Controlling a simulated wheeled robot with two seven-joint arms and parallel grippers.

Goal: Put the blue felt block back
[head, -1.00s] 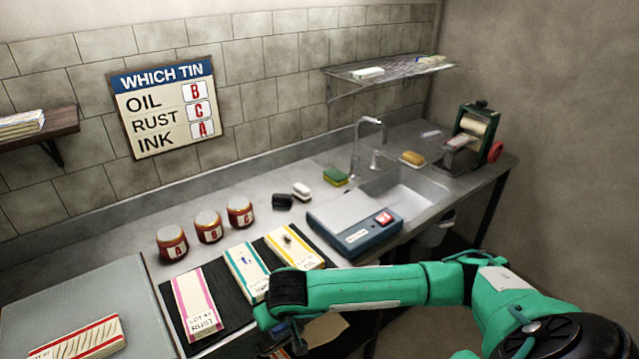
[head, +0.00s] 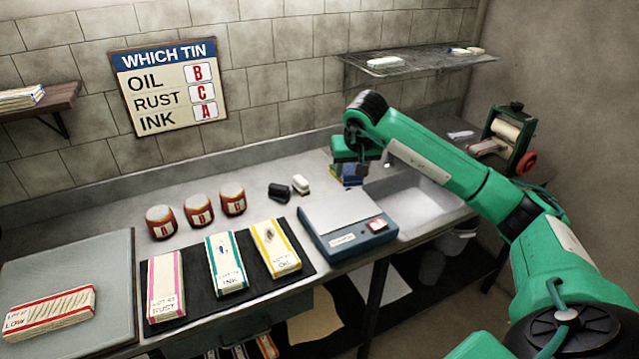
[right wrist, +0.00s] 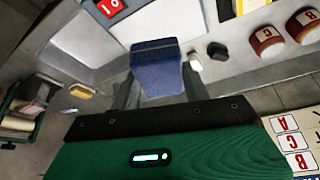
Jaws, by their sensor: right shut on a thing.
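The blue felt block (right wrist: 157,72) is between the fingers of my right gripper (right wrist: 160,92) in the right wrist view. In the head view my right gripper (head: 350,172) is at the back of the counter, left of the sink, pointing down. It is shut on the block, and a small part of the blue block (head: 352,181) shows below it. A bit of yellow and green shows beside it, where the sponge lies; most of the sponge is hidden. I cannot tell whether the block touches the counter. My left gripper is out of view.
A black block (head: 279,191) and a white block (head: 301,184) lie left of my gripper. A blue-grey device (head: 345,228) stands in front of it; the sink (head: 420,195) is to the right. Several tins and striped cloth packs (head: 275,248) are further left.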

